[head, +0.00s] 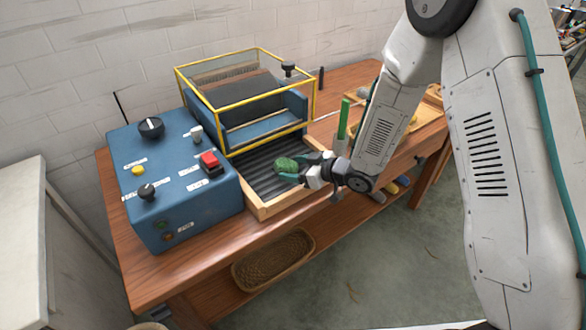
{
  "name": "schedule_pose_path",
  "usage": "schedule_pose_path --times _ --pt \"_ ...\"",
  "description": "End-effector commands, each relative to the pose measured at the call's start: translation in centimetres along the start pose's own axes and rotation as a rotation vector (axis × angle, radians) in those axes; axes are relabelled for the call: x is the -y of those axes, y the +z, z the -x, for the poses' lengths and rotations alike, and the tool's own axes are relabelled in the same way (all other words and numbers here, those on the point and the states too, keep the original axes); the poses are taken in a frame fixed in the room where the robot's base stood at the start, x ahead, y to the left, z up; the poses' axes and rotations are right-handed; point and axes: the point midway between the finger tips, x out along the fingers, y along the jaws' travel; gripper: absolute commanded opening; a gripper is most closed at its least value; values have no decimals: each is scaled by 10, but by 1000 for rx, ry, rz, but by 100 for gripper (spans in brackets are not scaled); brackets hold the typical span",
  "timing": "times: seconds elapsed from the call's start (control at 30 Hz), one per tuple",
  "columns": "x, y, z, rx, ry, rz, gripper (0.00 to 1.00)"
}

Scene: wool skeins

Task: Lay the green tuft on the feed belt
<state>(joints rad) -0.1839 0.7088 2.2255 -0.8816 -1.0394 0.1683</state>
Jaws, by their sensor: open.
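The green tuft (287,164) is at the feed belt (262,177), a dark ribbed surface inside a wooden frame in front of the blue machine. My gripper (291,170) reaches in from the right over the belt's right part. Its fingers are open, with the tuft between or right at the fingertips. From this view I cannot tell whether the tuft rests on the belt or touches a finger. The fingers hide part of the tuft and the belt's right side.
A blue control box (175,185) with knobs and a red switch stands left of the belt. A yellow-edged clear guard (250,103) covers the rollers behind. A green upright thing (343,120) stands beside my arm. A wicker basket (273,260) sits on the lower shelf.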

Motion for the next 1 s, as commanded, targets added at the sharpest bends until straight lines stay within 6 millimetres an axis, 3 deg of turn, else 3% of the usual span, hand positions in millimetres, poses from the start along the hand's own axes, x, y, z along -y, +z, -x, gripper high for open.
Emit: schedule_pose_path --times 0.3,0.5,0.87,1.0 --pt "-2 0 66 -1 5 -1 70" --pt "-1 0 100 -1 4 -1 70" --pt "-1 0 114 2 3 0 70" --pt "-16 -9 122 55 71 24 70"
